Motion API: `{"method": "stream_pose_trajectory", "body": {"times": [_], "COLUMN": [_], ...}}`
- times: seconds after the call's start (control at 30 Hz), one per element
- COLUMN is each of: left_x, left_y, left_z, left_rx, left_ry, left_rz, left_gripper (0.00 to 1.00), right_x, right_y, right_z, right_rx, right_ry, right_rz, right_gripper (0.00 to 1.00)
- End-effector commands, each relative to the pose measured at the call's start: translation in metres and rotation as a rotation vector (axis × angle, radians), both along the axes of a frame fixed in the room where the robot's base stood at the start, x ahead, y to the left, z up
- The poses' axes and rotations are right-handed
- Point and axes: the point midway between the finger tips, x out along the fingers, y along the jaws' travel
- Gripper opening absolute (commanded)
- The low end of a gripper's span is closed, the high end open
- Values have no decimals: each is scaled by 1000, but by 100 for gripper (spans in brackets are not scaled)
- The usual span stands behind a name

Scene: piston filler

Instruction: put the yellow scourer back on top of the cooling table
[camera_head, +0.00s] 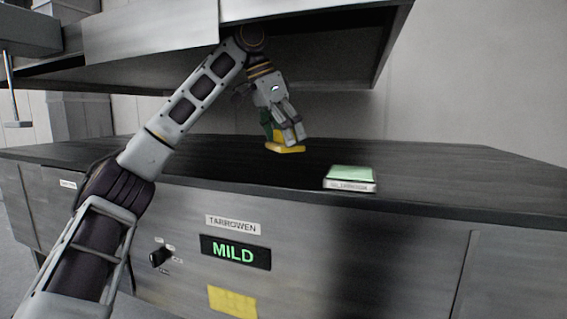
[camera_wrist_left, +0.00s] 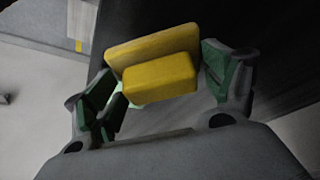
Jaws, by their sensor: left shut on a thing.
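The yellow scourer (camera_head: 286,149) is at my left gripper's fingertips, low over the dark top of the cooling table (camera_head: 450,190). I cannot tell whether the scourer touches the tabletop. My left gripper (camera_head: 285,138) reaches down under the overhead housing and is shut on the scourer. In the left wrist view the scourer (camera_wrist_left: 160,78) is a yellow block with a wider flat base, between the green-padded fingers (camera_wrist_left: 165,85). My right gripper is not in view.
A large grey housing (camera_head: 150,40) hangs above the table. The front panel has a knob (camera_head: 160,257) and a display (camera_head: 235,252) reading MILD. The right tabletop is clear.

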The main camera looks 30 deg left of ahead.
Motion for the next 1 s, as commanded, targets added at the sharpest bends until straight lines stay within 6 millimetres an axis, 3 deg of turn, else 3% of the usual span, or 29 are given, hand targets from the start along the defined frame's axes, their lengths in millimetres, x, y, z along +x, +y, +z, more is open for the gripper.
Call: {"method": "stream_pose_trajectory", "body": {"times": [0.5, 1.0], "left_x": [0, 0], "left_y": [0, 0], "left_z": [-29, -31], "left_rx": [-1, -1], "left_ry": [1, -1], "left_rz": [1, 1], "left_gripper": [65, 65], "right_x": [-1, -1], "right_y": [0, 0], "right_z": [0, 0], "right_rx": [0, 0], "right_ry": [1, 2], "right_rz": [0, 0], "right_gripper": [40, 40]}}
